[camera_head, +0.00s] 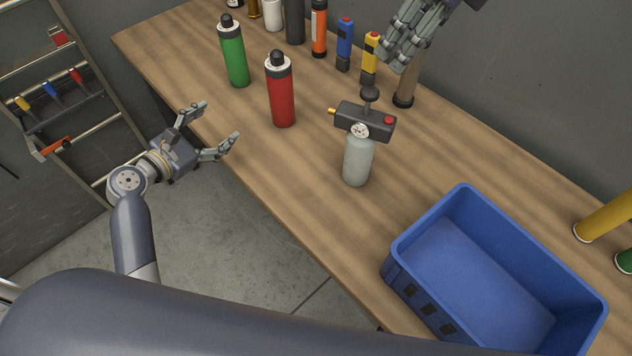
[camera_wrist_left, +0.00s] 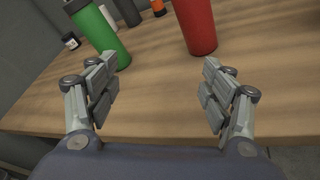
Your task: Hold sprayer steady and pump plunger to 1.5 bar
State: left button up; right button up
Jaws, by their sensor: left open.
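The sprayer (camera_head: 357,163) stands upright on the workbench in the head view. It has a pale grey bottle, a dark head with a brass nozzle at left and a red part at right. A small round gauge (camera_head: 360,130) faces me; its reading is too small to tell. The plunger (camera_head: 370,93) stands up from the head with a dark round knob. My left gripper (camera_head: 221,122) is open and empty at the bench's near edge, left of and apart from the sprayer. My right gripper (camera_head: 397,57) hangs above and behind the plunger, apart from it; its finger opening is unclear.
A red bottle (camera_head: 281,95) and a green bottle (camera_head: 233,55) stand beyond my left gripper; both show in its wrist view (camera_wrist_left: 196,25). A blue crate (camera_head: 400,262) sits at right. Bench (camera_head: 300,185) is bare left of the sprayer.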

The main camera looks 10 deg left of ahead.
aim_at(346, 168)
pick_arm(q)
jog(key=s+d+h, duration=0.1)
jog(key=d, duration=0.4)
jog(key=s+d+f+h, duration=0.1)
jog(key=d+h, duration=0.1)
jog(key=d, duration=0.3)
jog(key=d+f+m+g+h, duration=0.1)
jog(key=d+h, duration=0.1)
jog(key=d, duration=0.3)
jog(key=shift+s+d+f, duration=0.1)
jog(key=shift+s+f, duration=0.15)
jog(key=shift+s, duration=0.15)
jog(key=s+d+h, duration=0.1)
jog(key=d, duration=0.2)
jog(key=s+d+f+h, duration=0.1)
jog(key=s+d, duration=0.1)
jog(key=d, duration=0.2)
jog(key=s+d+g+h, duration=0.1)
jog(key=s+d, duration=0.1)
jog(key=d, duration=0.1)
jog(key=shift+s+d+f+n+h, duration=0.15)
jog(key=shift+f+n+h, duration=0.15)
jog(key=shift+n, duration=0.1)
jog(key=shift+d, duration=0.3)
jog(key=x, duration=1)
jog(key=c, duration=1.5)
pick_arm(e)
jog(key=shift+c, duration=0.5)
grip_shut()
